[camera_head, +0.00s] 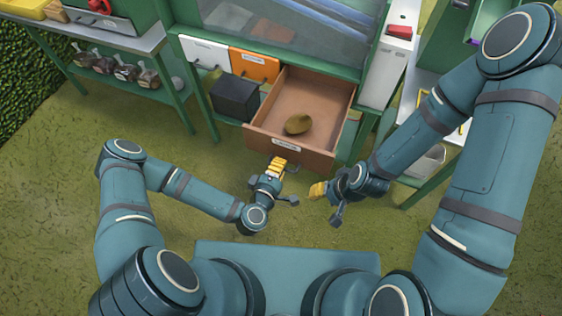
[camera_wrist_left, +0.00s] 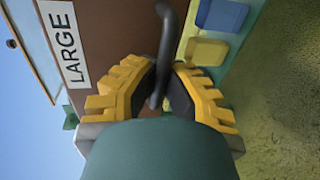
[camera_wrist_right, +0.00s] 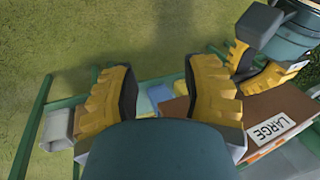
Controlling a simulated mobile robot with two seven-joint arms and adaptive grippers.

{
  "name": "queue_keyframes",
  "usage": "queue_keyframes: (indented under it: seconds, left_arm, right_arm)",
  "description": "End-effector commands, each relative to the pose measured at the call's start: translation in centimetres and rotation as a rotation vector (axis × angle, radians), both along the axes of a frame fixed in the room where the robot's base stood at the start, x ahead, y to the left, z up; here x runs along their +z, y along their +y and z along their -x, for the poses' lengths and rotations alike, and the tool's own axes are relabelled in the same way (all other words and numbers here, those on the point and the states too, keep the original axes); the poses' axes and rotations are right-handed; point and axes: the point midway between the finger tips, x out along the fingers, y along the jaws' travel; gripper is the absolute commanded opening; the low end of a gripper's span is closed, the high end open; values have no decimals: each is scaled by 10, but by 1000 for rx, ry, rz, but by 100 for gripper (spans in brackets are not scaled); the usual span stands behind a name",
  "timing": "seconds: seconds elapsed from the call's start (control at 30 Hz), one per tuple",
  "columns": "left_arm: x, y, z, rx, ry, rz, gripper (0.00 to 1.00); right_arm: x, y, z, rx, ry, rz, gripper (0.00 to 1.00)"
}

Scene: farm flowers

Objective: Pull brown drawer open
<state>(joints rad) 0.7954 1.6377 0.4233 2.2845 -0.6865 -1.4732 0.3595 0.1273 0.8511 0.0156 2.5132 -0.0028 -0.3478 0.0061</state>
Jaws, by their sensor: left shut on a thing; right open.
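The brown drawer (camera_head: 311,103) stands pulled out from the green cabinet in the head view, with a brown, roundish object (camera_head: 298,124) lying inside. My left gripper (camera_head: 278,165) is at the drawer's front face. In the left wrist view its yellow fingers (camera_wrist_left: 160,88) are shut on the dark drawer handle (camera_wrist_left: 167,40), beside a white "LARGE" label (camera_wrist_left: 63,42). My right gripper (camera_head: 322,189) is open and empty, to the right of the left gripper and apart from the drawer. The right wrist view shows its spread fingers (camera_wrist_right: 160,95) and the drawer front with its label (camera_wrist_right: 270,128).
A white drawer (camera_head: 204,52) and an orange drawer (camera_head: 254,66) are to the left, closed. A black box (camera_head: 235,98) sits below them. A side table (camera_head: 130,42) with jars stands at the left. A green-framed table with a white container (camera_head: 428,160) is at the right. Grass is free in front.

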Motion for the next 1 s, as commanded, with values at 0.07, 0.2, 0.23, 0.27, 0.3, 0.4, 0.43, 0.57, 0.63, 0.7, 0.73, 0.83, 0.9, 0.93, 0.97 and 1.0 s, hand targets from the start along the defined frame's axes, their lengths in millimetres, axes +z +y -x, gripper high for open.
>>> queue_keyframes:
  seconds: [0.07, 0.2, 0.23, 0.27, 0.3, 0.4, 0.43, 0.57, 0.63, 0.7, 0.73, 0.83, 0.9, 0.93, 0.97, 1.0]
  left_arm:
    - [0, 0, 0, 0, -1, 0, 0]
    - [0, 0, 0, 0, -1, 0, 0]
    - [0, 0, 0, 0, -1, 0, 0]
    - [0, 0, 0, 0, -1, 0, 0]
    - [0, 0, 0, 0, -1, 0, 0]
    - [0, 0, 0, 0, -1, -1, 41]
    - [0, 0, 0, 0, -1, -1, 41]
    - [0, 0, 0, 0, 0, -1, 41]
    - [0, 0, 0, 0, 0, -1, 41]
    - [1, 0, 0, 0, -1, -1, 41]
    - [2, 0, 0, 0, -1, 0, 41]
    - [9, 0, -1, 1, -2, 0, 41]
    - [19, 0, 0, 0, -2, 0, 41]
    - [23, 0, 0, -1, -2, 0, 41]
    - [29, 0, 0, -2, -2, 1, 41]
    - [38, 0, -1, -1, -5, 2, 41]
  right_arm:
    - [0, 0, 0, 0, 0, 0, 47]
    - [0, 0, 0, 0, 0, 0, 47]
    - [0, 0, 0, 0, 0, 0, 47]
    - [0, 0, 0, 0, 0, 0, 47]
    - [0, 0, 0, 0, 0, 0, 47]
    - [0, 0, 0, 0, 0, 0, 47]
    - [0, 0, 0, 0, 0, 0, 47]
    - [0, 0, 0, 0, 0, 0, 47]
    - [0, 0, 0, 0, 0, 0, 47]
    - [0, 0, 0, 0, 0, 0, 47]
    - [0, 0, 0, 0, 0, 0, 47]
    - [0, 0, 0, 0, 0, 0, 47]
    - [0, 0, 0, 0, 0, 0, 47]
    - [0, 0, 0, 0, 0, 0, 47]
    - [0, 0, 0, 0, 0, 0, 47]
    - [0, 0, 0, 0, 0, 0, 47]
